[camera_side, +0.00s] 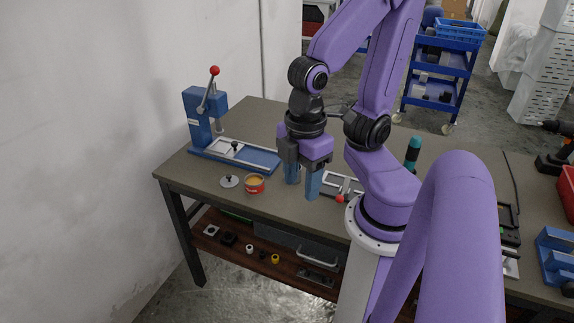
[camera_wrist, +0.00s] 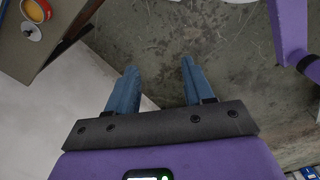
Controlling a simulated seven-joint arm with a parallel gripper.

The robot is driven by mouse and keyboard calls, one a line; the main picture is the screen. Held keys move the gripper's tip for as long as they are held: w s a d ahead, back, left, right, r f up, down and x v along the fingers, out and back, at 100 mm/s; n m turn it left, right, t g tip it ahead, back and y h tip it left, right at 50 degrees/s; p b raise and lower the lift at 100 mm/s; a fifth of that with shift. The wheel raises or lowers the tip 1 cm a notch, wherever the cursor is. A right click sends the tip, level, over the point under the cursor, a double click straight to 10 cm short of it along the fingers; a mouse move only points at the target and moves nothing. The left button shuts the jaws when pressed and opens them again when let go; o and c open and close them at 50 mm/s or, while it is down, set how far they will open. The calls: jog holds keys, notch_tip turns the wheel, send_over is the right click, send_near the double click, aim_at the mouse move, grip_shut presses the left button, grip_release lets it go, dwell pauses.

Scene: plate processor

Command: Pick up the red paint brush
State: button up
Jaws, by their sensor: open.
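I cannot make out a red paint brush in either view. My gripper (camera_side: 302,190) has blue fingers that are apart with nothing between them. In the side view it hangs above the workbench, right of a small red-sided can with orange contents. In the wrist view the open fingers (camera_wrist: 158,66) have bare floor behind them. The can (camera_side: 254,184) stands on the bench, and it also shows at the top left of the wrist view (camera_wrist: 37,10). A red ball (camera_side: 340,198) shows right of the fingers, apparently a handle end; the parts near it are partly hidden by my arm.
A blue lever press (camera_side: 203,112) with a red knob stands at the bench's (camera_side: 176,178) back left. A round metal lid (camera_side: 229,181) lies beside the can. A teal-and-black upright item (camera_side: 413,150) stands behind my arm. The lower shelf holds small parts.

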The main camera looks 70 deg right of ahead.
jog(key=w+d+f+n, duration=0.2)
jog(key=w+d, duration=0.9)
jog(key=w, duration=0.5)
jog(key=d+f+n, duration=0.2)
jog(key=d+f, duration=0.1)
jog(key=d, duration=1.9)
notch_tip(320, 180, down, 17)
jog(key=shift+a+f, duration=0.1)
jog(key=shift+f, duration=0.05)
jog(key=shift+c, duration=0.3)
grip_shut()
